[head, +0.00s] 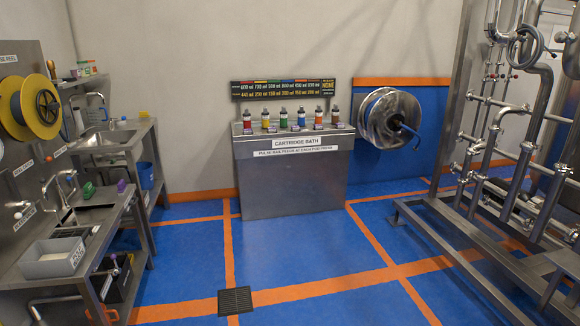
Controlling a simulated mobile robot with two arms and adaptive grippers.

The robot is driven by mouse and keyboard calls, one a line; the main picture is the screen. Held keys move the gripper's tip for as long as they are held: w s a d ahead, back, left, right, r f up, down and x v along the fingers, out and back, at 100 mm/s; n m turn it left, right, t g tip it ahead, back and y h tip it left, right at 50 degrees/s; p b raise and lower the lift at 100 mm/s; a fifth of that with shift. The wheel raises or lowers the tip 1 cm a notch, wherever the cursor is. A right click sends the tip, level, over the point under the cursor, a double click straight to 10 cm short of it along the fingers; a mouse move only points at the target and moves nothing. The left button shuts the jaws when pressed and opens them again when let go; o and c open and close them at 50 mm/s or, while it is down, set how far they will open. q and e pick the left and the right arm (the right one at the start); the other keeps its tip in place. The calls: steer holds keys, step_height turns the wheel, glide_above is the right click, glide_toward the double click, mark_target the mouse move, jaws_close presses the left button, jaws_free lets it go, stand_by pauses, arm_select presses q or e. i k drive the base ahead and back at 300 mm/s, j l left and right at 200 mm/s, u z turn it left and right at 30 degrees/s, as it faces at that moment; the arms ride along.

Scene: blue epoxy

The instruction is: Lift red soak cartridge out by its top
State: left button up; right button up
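A steel bath cabinet (292,185) labelled "CARTRIDGE BATH" stands against the back wall. Several small cartridges with dark tops and coloured bands stand upright in a row along its top. A reddish cartridge (335,117) appears at the right end of the row; at this distance its colour is hard to be sure of. Small purple tags sit in front of the cartridges. How deep they sit in the bath is too small to tell. Neither of my grippers is in view.
A dark board (283,89) with coloured lettering hangs above the bath. A hose reel (390,118) is to its right. Steel pipework on a frame (470,240) fills the right side; sink benches (105,137) line the left. The blue floor before the bath is clear, with a drain grate (235,301).

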mark_target(245, 117)
steer(key=i, duration=2.4)
steer(key=i+l, duration=0.15)
steer(key=i, duration=2.2)
steer(key=i+j+u, duration=0.05)
steer(key=j, duration=0.1)
